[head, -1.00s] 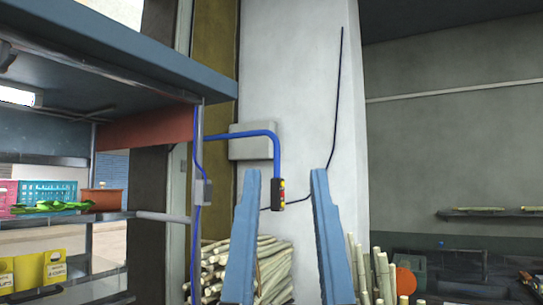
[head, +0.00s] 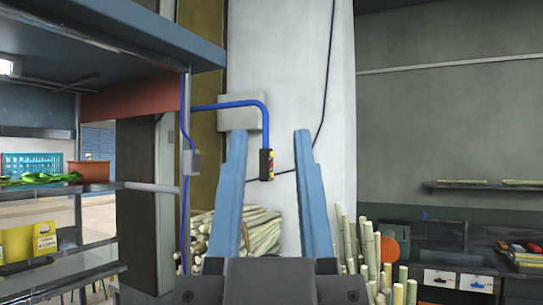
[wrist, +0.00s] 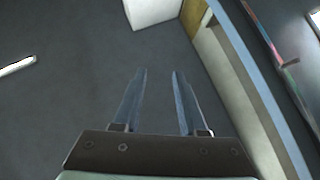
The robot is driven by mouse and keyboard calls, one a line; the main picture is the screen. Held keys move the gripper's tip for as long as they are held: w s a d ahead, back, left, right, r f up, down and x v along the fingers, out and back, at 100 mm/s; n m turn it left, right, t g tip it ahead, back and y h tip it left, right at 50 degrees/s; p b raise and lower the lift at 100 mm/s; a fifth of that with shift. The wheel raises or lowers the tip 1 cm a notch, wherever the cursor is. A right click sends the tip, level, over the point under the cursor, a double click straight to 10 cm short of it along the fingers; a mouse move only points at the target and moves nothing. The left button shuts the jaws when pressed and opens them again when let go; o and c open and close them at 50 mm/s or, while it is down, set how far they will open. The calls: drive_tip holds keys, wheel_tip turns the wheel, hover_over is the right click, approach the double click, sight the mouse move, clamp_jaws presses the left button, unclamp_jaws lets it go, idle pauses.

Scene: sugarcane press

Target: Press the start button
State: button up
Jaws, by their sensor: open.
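A small black control box (head: 267,165) with red and yellow buttons hangs at the end of a blue pipe (head: 240,104) in the head view. Which of its buttons is the start button is too small to tell. My gripper (head: 270,134) is open and empty, with its two blue fingers pointing up and apart. The control box shows between the fingers, apart from them and farther away. In the wrist view, my gripper (wrist: 159,70) is also open, with only dark grey surface between its fingers and no control box in sight.
A metal shelf unit (head: 98,187) with a blue basket (head: 37,168) and a brown pot (head: 90,172) stands at the left. Bundled cane (head: 262,232) leans behind the fingers. A pale pillar (head: 290,60) stands behind the control box. A dark counter (head: 460,262) is at the right.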

clamp_jaws()
idle(1.5)
